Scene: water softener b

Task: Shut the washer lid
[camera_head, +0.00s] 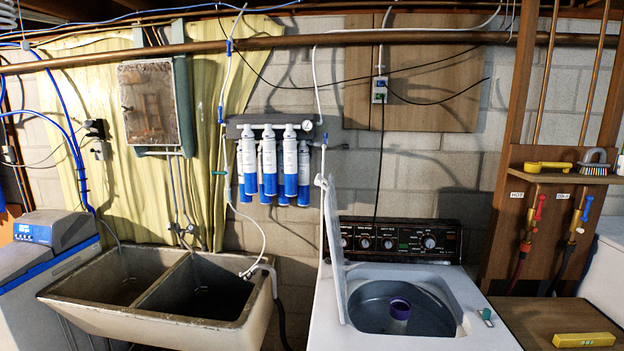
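The white washer (318,325) stands at the lower middle in the head view, with its dark control panel (395,241) at the back. Its lid (333,240) is open, standing nearly upright at the left side of the opening and seen almost edge-on. Inside the opening is the grey tub (432,312) with a purple-topped agitator (399,307). My gripper is not in view.
A double concrete sink (150,320) stands left of the washer. A small green and white object (487,316) sits on the washer top at right. A wooden surface (530,315) with a yellow box (583,340) is farther right. White and blue filters (290,165) hang on the wall behind.

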